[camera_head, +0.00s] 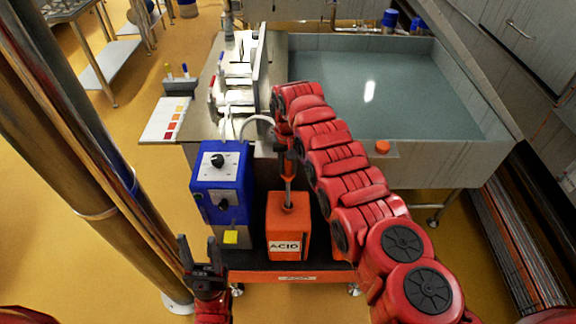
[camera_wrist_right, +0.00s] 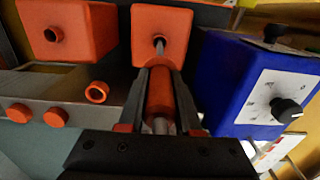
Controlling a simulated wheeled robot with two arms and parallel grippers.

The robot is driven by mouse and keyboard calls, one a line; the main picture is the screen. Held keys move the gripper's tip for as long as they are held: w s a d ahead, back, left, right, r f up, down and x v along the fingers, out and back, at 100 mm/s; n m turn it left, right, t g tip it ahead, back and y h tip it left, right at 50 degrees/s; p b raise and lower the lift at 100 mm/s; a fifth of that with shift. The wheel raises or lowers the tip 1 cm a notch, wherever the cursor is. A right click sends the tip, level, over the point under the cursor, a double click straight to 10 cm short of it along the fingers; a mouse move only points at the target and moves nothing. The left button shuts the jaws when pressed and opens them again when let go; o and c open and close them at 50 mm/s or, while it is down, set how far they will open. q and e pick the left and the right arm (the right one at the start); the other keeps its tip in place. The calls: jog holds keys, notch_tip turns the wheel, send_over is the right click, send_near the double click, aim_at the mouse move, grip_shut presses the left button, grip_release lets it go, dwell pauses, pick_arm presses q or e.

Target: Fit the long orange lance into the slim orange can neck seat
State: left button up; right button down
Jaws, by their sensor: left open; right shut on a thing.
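The orange lance (camera_wrist_right: 160,95) has a thick orange sleeve and a thin grey rod. My right gripper (camera_wrist_right: 160,100) is shut on its sleeve; in the head view this gripper (camera_head: 286,148) is above the orange can. The orange can (camera_head: 288,222), labelled ACID, stands upright on the cart; it also shows in the right wrist view (camera_wrist_right: 178,22). The rod reaches the can's neck seat (camera_wrist_right: 159,40) and seems to enter it; how deep is hidden. My left gripper (camera_head: 197,262) is open and empty, low in the head view, left of the can.
A blue pump box (camera_head: 220,175) stands close to the left of the can. Another orange can (camera_wrist_right: 82,28) and a loose orange ring (camera_wrist_right: 97,91) show in the right wrist view. A water basin (camera_head: 385,95) lies behind my right arm.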

aim_at(288, 177)
jog(key=shift+f+b, duration=8)
jog(key=shift+f, duration=0.6)
jog(key=c, duration=0.5)
grip_release()
jog(key=shift+r, duration=0.1)
jog(key=shift+r+p, duration=0.4)
jog(key=shift+r, duration=0.15)
notch_tip(288, 177, up, 3)
jog(key=shift+f+p, duration=0.2)
jog(key=shift+p, duration=0.5)
notch_tip(288, 177, up, 8)
jog(key=shift+r+b, duration=0.1)
jog(key=shift+b, duration=0.45)
notch_tip(288, 177, up, 6)
jog(key=shift+f+p, duration=0.25)
jog(key=shift+p, duration=0.15)
